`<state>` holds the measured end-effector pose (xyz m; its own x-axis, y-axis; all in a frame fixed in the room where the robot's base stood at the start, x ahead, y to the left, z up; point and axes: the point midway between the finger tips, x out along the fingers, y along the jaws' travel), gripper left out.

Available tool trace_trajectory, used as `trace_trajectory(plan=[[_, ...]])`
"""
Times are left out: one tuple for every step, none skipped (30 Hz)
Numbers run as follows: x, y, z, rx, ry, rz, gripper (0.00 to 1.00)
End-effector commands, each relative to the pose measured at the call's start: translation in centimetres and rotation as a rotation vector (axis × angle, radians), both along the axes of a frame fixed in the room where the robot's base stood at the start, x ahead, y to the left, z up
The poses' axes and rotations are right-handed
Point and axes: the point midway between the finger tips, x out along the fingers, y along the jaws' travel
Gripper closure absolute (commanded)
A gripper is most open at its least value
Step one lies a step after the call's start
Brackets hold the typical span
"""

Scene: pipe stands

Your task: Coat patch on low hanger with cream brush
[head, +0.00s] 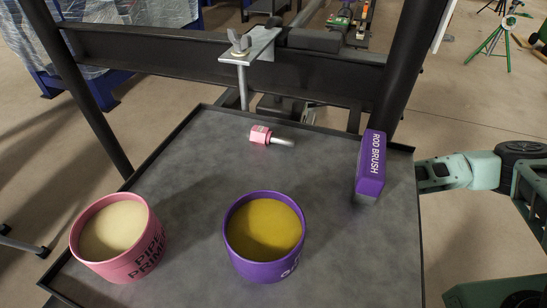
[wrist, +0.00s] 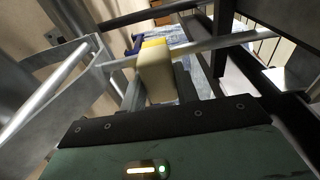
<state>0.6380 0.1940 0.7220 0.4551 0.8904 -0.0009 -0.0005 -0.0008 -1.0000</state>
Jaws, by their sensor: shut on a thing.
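A cream block (wrist: 155,78), which looks like the cream brush, is held in my gripper (wrist: 160,92) in the wrist view. My gripper is shut on it. Its far end has a yellow edge and lies close to a grey rod (wrist: 215,43); I cannot tell whether they touch. Grey plates and rods (wrist: 60,75), perhaps part of a hanger, stand at the left of the wrist view. I cannot make out a patch. The head view shows part of my arm at the right, but my gripper is out of it.
A grey tray (head: 190,200) carries a pink pot (head: 118,245) with cream contents, a purple pot (head: 262,270) with yellow contents, an upright purple rod brush (head: 371,165) and a pink brush (head: 260,135) lying down. Dark frame bars (head: 160,55) stand behind and beside the tray.

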Motion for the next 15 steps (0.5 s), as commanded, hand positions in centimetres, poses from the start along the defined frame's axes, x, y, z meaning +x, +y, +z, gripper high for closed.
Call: trace_trajectory(plan=[[0.0, 0.0, -0.8, 0.000, 0.000, 0.000, 1.00], [0.0, 0.0, -1.0, 0.000, 0.000, 0.000, 1.00], [0.0, 0.0, -1.3, 0.000, 0.000, 0.000, 1.00], [0.0, 0.1, -1.6, 0.001, 0.000, 0.000, 1.00], [0.0, 0.1, -1.7, 0.001, 0.000, 0.000, 1.00], [0.0, 0.1, -1.9, 0.001, 0.000, 0.000, 1.00], [0.1, 0.1, -1.9, 0.001, 0.000, 0.000, 1.00], [0.1, 0.1, -1.9, 0.001, 0.000, 0.000, 1.00], [0.1, 0.1, -1.9, 0.001, 0.000, 0.000, 1.00], [0.1, 0.1, -1.8, 0.000, -0.001, 0.000, 1.00], [0.1, 0.1, -1.6, 0.000, -0.001, 0.000, 1.00], [0.1, 0.1, -1.4, 0.000, -0.001, 0.000, 1.00], [0.1, 0.1, -1.3, 0.000, -0.001, 0.000, 1.00], [0.1, 0.1, -1.1, 0.000, -0.001, 0.000, 1.00], [0.1, 0.1, -0.8, 0.000, -0.001, 0.000, 1.00]])
